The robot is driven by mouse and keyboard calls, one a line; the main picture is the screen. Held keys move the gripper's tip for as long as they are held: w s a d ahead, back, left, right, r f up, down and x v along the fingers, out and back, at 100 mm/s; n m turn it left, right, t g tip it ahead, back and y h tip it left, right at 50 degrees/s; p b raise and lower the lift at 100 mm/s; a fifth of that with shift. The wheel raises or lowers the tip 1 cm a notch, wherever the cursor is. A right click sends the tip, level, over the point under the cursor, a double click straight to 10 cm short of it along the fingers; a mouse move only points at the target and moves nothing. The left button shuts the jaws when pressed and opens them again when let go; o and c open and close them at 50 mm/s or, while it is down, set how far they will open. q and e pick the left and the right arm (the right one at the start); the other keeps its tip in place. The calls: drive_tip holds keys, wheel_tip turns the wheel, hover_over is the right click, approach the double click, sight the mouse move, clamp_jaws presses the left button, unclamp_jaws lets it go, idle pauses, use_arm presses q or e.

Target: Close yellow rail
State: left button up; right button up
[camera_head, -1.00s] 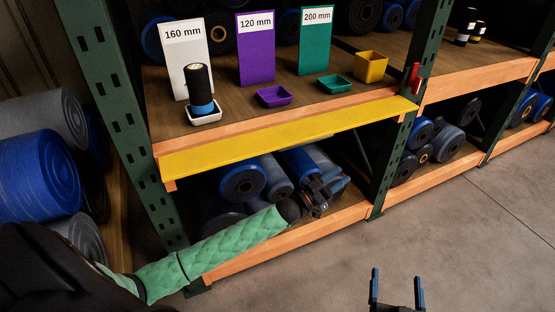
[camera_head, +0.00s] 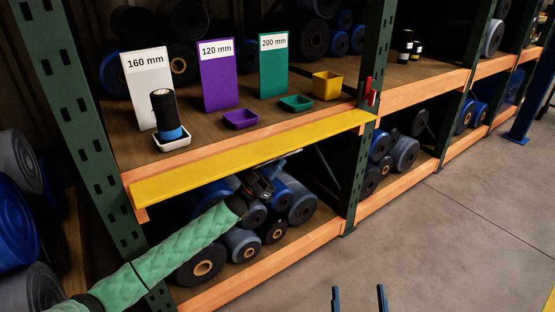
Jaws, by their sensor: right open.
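The yellow rail (camera_head: 245,160) is a long flat plate along the front edge of the upper shelf, by the orange beam. It runs from the left post to the post with the red part. My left gripper (camera_head: 268,182) is below the rail's underside, in front of the rolls on the lower shelf. Its arm is in a green padded sleeve. Its fingers are dark and small, partly lost against the rolls; whether they touch the rail is unclear. My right gripper (camera_head: 359,292) is open and empty over the floor at the bottom edge.
The upper shelf holds a white tray (camera_head: 174,144) with a black-and-blue roll, a purple tray (camera_head: 240,120), a green tray (camera_head: 296,103) and a yellow bin (camera_head: 327,86). A red part (camera_head: 371,92) sits on the green post. The floor (camera_head: 440,230) at right is clear.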

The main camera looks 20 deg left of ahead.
use_arm(q)
drive_tip(key=shift+x, duration=0.95)
clamp_jaws()
